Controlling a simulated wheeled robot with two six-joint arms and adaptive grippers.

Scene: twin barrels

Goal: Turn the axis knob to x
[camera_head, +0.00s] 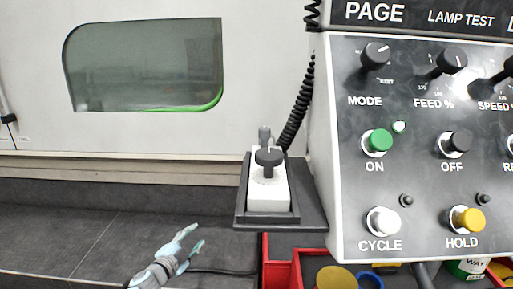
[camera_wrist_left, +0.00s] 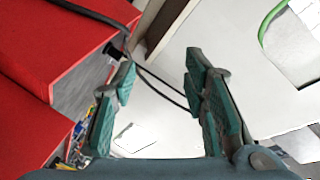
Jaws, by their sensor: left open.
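The axis knob (camera_head: 268,157) is a dark knob on the face of a white hand-held pendant (camera_head: 268,192). The pendant rests in a dark holder (camera_head: 302,219) at the left side of the control panel. The markings around the knob are too small to read. My left gripper (camera_head: 188,240) is at the lower left of the pendant in the head view, apart from it. In the left wrist view its two green-padded fingers (camera_wrist_left: 158,85) are spread with nothing between them. The knob is not recognisable in the wrist view. My right gripper is not in view.
The control panel (camera_head: 420,180) with knobs and buttons fills the right side. A coiled black cable (camera_head: 299,110) hangs behind the pendant. Red bins (camera_head: 282,268) stand below the holder; red surfaces (camera_wrist_left: 60,60) also show in the wrist view. Space left of the pendant is free.

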